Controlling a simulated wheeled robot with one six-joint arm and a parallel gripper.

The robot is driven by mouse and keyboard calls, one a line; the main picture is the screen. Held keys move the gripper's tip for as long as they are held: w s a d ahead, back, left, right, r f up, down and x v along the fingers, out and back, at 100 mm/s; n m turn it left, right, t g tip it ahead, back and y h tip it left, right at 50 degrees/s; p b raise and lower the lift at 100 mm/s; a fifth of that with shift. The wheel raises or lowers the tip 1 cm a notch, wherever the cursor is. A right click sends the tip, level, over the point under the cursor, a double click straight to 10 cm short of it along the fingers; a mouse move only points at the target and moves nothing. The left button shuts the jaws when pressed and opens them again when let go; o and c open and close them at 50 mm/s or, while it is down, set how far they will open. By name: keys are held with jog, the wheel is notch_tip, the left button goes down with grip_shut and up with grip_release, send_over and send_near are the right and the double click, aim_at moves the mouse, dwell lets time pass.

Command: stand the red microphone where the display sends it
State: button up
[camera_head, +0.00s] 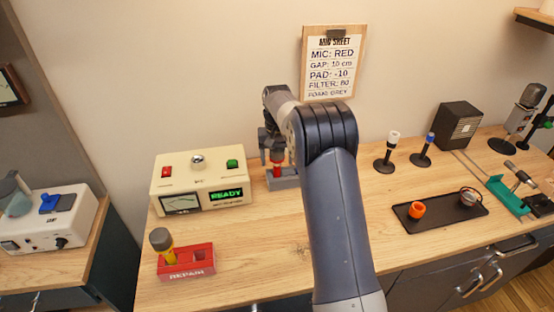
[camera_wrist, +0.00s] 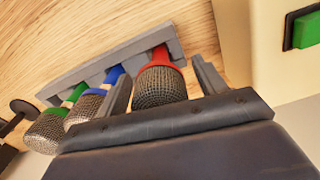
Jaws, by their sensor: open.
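The red microphone (camera_head: 276,157) stands in a grey rack (camera_head: 285,182) right of the cream box, mostly hidden by my arm in the head view. The wrist view shows its grey mesh head and red collar (camera_wrist: 161,82), with a blue microphone (camera_wrist: 88,102) and a green microphone (camera_wrist: 52,124) in the same rack (camera_wrist: 130,48). My gripper (camera_wrist: 165,88) is open, one finger on each side of the red microphone; whether they touch it I cannot tell. The display (camera_head: 227,194) on the cream box (camera_head: 203,170) reads READY in green.
A wall sheet (camera_head: 332,65) reads MIC: RED, GAP: 10 cm, PAD: -10. A black tray (camera_head: 440,213), small stands (camera_head: 386,157) and a teal holder (camera_head: 508,196) stand to the right.

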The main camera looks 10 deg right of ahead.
notch_tip(320, 180, up, 10)
jog(key=shift+r+b, duration=0.15)
jog(key=shift+b, duration=0.3)
jog(key=f, duration=0.6)
jog(key=s+f+p, duration=0.1)
jog(key=f, duration=0.3)
jog(key=shift+a, duration=0.15)
jog(key=shift+w+p, duration=0.15)
jog(key=shift+p, duration=0.25)
jog(key=shift+w+d+r, duration=0.2)
jog(key=shift+w, duration=0.45)
jog(key=shift+s+r+p, duration=0.25)
jog(key=shift+r, duration=0.25)
jog(key=shift+s+r+p, duration=0.2)
jog(key=shift+s+r, duration=0.05)
jog(key=shift+r, duration=0.25)
jog(key=shift+w, duration=0.25)
jog(key=shift+s, duration=0.1)
